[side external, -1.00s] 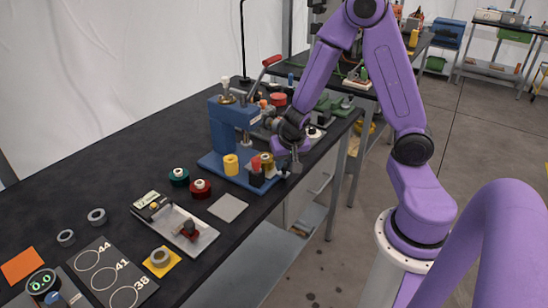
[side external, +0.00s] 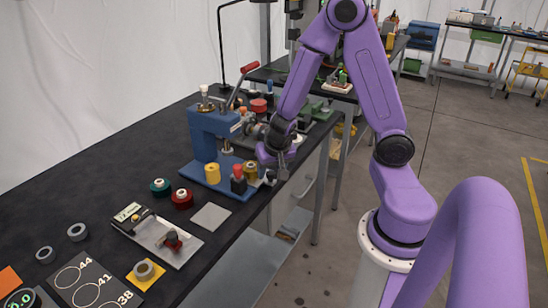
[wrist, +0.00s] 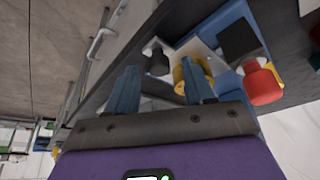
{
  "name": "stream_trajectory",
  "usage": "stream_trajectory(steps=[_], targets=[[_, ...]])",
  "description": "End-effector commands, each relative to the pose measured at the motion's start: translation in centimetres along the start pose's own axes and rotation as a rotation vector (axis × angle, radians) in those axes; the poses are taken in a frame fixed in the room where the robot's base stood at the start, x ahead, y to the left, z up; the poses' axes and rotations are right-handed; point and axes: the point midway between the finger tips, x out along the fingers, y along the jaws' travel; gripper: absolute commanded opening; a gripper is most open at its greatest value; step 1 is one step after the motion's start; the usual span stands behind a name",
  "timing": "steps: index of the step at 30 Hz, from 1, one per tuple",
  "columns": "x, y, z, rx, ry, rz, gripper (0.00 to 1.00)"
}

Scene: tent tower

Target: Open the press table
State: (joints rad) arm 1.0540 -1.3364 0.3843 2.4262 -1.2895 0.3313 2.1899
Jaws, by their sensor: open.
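The blue press (side external: 213,135) stands upright on its blue base near the table's right end, with a red-gripped lever (side external: 249,68) on top. A pale plate (wrist: 200,55) with a dark knob (wrist: 157,60) at its edge shows in the wrist view; the knob also shows in the side view (side external: 270,176). My gripper (side external: 283,172) is beside the press front, at the bench edge. In the wrist view, my gripper (wrist: 160,68) is open, and the knob appears between its fingertips. I cannot tell whether they touch it.
A yellow cylinder (side external: 212,174), a red-topped dark piece (side external: 238,178) and a gold-brown piece (side external: 250,170) stand close to my gripper.

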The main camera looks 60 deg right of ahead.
Motion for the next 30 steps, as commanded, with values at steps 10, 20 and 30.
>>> stream_trajectory(steps=[10,20,30], targets=[[-2.9,-0.1,0.0,0.002,0.001,-0.003,0.52],[-6.4,-0.1,-0.1,0.003,0.005,-0.004,0.52],[-10.4,-0.1,-0.1,0.003,0.006,-0.005,0.52]])
